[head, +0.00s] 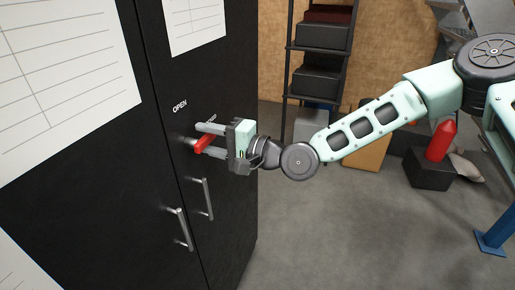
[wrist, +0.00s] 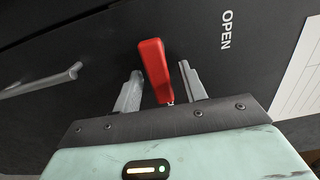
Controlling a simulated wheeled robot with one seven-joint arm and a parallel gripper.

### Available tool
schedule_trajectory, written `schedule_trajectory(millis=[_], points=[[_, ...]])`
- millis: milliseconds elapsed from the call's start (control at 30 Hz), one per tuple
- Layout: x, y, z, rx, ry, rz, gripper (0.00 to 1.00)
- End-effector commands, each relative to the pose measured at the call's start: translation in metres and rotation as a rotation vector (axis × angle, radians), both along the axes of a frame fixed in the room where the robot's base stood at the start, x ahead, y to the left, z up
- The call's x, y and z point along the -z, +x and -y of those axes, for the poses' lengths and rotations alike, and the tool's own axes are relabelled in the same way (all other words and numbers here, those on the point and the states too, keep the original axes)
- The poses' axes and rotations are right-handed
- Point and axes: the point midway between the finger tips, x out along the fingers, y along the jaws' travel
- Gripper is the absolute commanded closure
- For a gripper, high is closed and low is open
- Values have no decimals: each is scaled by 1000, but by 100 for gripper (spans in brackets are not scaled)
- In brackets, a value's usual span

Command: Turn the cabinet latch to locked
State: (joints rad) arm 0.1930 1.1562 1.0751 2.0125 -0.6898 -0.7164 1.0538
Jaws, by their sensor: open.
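The cabinet latch is a red handle (head: 204,144) on the black cabinet's front, near the seam between its doors. In the wrist view the red latch (wrist: 155,68) stands between my two grey fingers, with a visible gap on each side. My gripper (head: 206,138) is open, with its fingers reaching to the door around the latch. In the wrist view my gripper (wrist: 160,78) points at the door, with the word OPEN to the right of the latch. In the head view a second label near the latch is mostly hidden by my finger.
Two metal door handles (head: 207,198) (head: 180,228) stick out below the latch. Paper sheets (head: 65,65) are fixed to the doors. A dark shelf rack (head: 318,50) stands behind my arm, with a red object (head: 440,141) on a dark box at right. The grey floor in front is clear.

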Motion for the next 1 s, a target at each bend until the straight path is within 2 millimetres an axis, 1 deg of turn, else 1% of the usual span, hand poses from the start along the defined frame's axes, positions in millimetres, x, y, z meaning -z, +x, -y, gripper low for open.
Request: schedule_trajectory(millis=[167,400,600,700,800,1000], points=[[2,-9,29,4,0,0,58],[3,-28,82,5,-1,-1,58],[2,-42,122,4,-1,-1,58],[1,-48,137,4,0,-1,58],[1,-52,148,3,1,-3,58],[1,-56,158,1,1,-2,58]])
